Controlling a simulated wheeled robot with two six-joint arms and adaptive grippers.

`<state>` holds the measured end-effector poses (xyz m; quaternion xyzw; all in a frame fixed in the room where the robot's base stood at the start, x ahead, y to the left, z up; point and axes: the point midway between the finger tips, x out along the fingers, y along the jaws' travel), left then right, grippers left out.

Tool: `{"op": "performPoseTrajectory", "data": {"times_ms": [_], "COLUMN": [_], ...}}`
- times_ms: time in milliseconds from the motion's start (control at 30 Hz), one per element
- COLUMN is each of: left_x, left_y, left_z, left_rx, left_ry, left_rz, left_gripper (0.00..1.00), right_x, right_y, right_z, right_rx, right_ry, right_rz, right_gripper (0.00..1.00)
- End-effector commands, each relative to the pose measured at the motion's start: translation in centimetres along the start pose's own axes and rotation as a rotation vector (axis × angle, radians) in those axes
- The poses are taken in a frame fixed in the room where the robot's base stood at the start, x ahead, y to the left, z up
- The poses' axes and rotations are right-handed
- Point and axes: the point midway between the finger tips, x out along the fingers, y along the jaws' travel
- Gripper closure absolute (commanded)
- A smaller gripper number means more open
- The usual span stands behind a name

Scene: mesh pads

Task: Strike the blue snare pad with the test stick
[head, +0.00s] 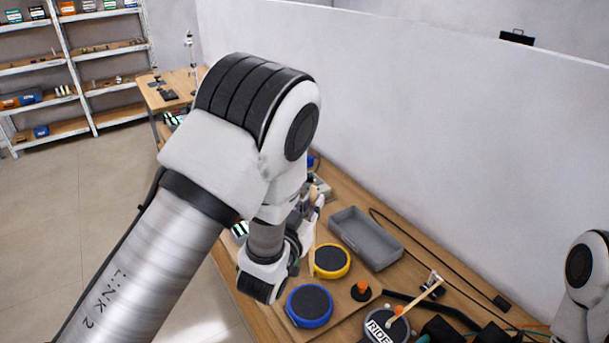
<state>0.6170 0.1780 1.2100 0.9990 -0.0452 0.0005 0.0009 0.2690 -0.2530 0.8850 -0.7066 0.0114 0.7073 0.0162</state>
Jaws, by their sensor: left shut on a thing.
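The blue snare pad (310,306), a dark round mesh face in a blue rim, lies on a wooden board near the bottom middle. My left arm comes down from the left and hides part of the bench. My left gripper (314,222) is mostly behind its wrist, above and behind the blue pad. It is shut on a slim tan stick (312,246), seemingly the test stick, which points down beside the yellow pad. The stick's lower end is hard to make out, and it shows no contact with the blue pad. My right gripper is out of frame.
A yellow-rimmed pad (331,261) lies behind the blue one, with a grey tray (365,238) beyond. An orange knob (361,290) stands to the right. A wooden beater (424,299) extends over the black RIDE pad (379,330). Cables and black items crowd the lower right.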

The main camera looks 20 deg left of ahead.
Motion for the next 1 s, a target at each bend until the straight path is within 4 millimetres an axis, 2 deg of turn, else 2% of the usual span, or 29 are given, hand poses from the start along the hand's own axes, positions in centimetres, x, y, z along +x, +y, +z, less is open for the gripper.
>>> {"op": "performPoseTrajectory", "data": {"times_ms": [267, 367, 700, 1000], "left_x": [0.0, -0.1, -0.1, 0.0], "left_y": [-0.1, -0.1, -0.1, -0.1], "left_z": [0.1, 0.4, 5.9, 6.1], "left_rx": [0.001, 0.001, 0.001, 0.001], "left_ry": [0.001, 0.001, 0.000, 0.000], "left_rz": [-0.002, -0.001, -0.001, -0.001], "left_gripper": [1.00, 1.00, 1.00, 1.00], "right_x": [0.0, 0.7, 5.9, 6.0], "right_y": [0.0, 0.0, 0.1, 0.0], "right_z": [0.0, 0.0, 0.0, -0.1], "right_rx": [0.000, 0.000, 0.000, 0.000], "right_ry": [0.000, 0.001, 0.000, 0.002], "right_rz": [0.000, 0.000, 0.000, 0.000], "right_gripper": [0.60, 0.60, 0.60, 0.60]}}
